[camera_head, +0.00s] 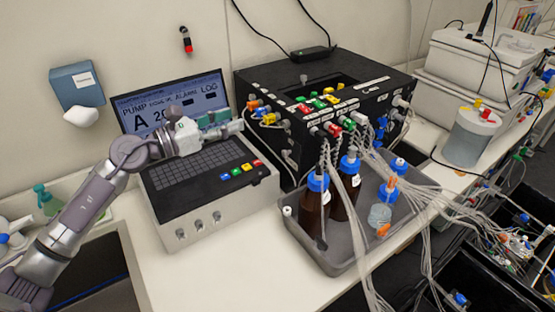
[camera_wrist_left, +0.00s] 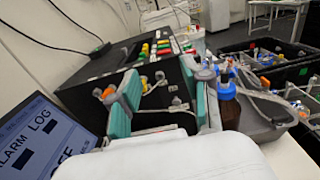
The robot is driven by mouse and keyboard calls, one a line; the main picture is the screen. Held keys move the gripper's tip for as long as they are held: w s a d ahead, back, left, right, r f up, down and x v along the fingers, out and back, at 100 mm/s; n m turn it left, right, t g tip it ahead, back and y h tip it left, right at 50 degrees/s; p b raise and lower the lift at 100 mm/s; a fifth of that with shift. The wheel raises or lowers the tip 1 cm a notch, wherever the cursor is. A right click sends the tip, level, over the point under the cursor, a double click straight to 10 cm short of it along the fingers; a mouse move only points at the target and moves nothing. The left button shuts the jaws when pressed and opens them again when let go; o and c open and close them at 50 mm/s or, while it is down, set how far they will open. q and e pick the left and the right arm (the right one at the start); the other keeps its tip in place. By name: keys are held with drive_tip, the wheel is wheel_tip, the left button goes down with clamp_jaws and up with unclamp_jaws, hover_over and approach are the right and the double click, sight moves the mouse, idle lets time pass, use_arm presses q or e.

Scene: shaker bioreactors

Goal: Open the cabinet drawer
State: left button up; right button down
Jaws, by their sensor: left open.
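No cabinet drawer can be made out in either view. My left gripper (camera_head: 222,122) is above the grey control console, in front of its screen and left of the black pump box. In the left wrist view its two teal-padded fingers (camera_wrist_left: 165,95) are spread apart, with nothing held between them. The front and side of the black box (camera_wrist_left: 155,70) show beyond the fingers. My right gripper is not in view.
The console (camera_head: 205,220) and black box (camera_head: 270,80) stand on the white bench (camera_head: 260,280). A grey tray (camera_head: 335,265) holds brown bottles (camera_head: 313,210) and many tubes. A dark basin (camera_head: 95,275) lies at lower left. Black bins (camera_head: 505,285) sit at lower right.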

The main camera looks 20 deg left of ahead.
use_arm(q)
wheel_tip(320, 180, down, 4)
drive_tip(key=b, duration=0.3)
use_arm(e)
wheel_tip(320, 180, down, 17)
drive_tip(key=b, duration=1.2)
use_arm(q)
approach(283, 154)
drive_tip(key=p+x, duration=0.4)
drive_tip(key=x, duration=0.3)
drive_tip(key=shift+r, duration=0.15)
drive_tip(key=shift+x, duration=0.75)
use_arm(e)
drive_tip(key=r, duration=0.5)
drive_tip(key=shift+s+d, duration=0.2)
use_arm(q)
clamp_jaws()
